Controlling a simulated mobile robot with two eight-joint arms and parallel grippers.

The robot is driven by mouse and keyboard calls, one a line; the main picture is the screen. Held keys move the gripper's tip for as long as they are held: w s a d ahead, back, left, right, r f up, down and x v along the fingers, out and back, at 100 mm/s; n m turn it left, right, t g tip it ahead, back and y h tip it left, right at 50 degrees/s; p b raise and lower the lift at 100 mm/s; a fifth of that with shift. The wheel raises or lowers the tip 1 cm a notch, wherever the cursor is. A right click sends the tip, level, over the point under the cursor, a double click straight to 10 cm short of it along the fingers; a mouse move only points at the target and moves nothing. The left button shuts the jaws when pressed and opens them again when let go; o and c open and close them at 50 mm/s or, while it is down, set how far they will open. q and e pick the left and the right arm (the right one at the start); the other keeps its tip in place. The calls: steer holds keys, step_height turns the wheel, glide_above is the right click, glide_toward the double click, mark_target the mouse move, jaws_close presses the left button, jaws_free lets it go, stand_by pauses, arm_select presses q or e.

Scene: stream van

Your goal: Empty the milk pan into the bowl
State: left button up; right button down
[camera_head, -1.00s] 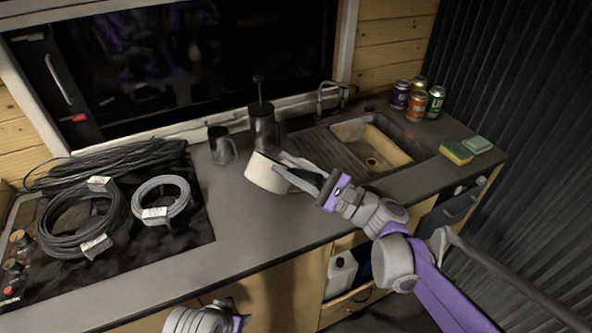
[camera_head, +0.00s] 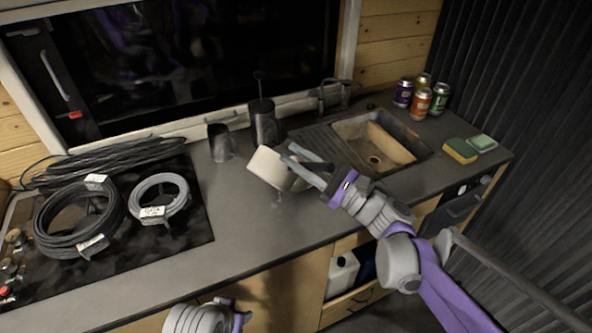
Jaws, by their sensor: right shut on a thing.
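My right gripper (camera_head: 302,164) is shut on the milk pan (camera_head: 268,167), a cream-white pan, with its fingers reaching in from the right. The pan is tilted over the worktop, in front of the French press. Small faint pale specks show just below it; I cannot tell what they are. I cannot make out a bowl in this view. My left gripper (camera_head: 238,320) shows only in part at the bottom edge; its fingertips are not visible.
A glass mug (camera_head: 221,142) and a French press (camera_head: 263,124) stand behind the pan. Cable coils (camera_head: 80,215) cover the dark hob at left. A sink (camera_head: 375,140), several cans (camera_head: 421,102) and sponges (camera_head: 460,150) are at right. The worktop (camera_head: 235,235) in front is clear.

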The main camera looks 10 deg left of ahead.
arm_select(q)
steer(key=shift+w, duration=0.25)
arm_select(e)
steer(key=shift+w+d+r+m, duration=0.2)
steer(key=shift+w+m, duration=0.15)
steer(key=shift+m, duration=0.15)
steer(key=shift+w+d+t, duration=0.1)
steer(key=shift+w+t, duration=0.05)
steer(key=shift+t, duration=0.15)
arm_select(q)
steer(key=shift+w, duration=0.2)
arm_select(e)
steer(key=shift+w+d+r+m, duration=0.15)
steer(key=shift+w+d+m, duration=0.05)
steer(key=shift+w+m, duration=0.4)
arm_select(q)
steer(key=shift+w, duration=0.2)
arm_select(e)
steer(key=shift+w+d+r+m+t, duration=0.2)
steer(key=shift+w+m+t, duration=0.2)
steer(key=shift+m, duration=0.2)
arm_select(q)
steer(key=shift+f, duration=0.1)
arm_select(e)
steer(key=shift+f, duration=0.1)
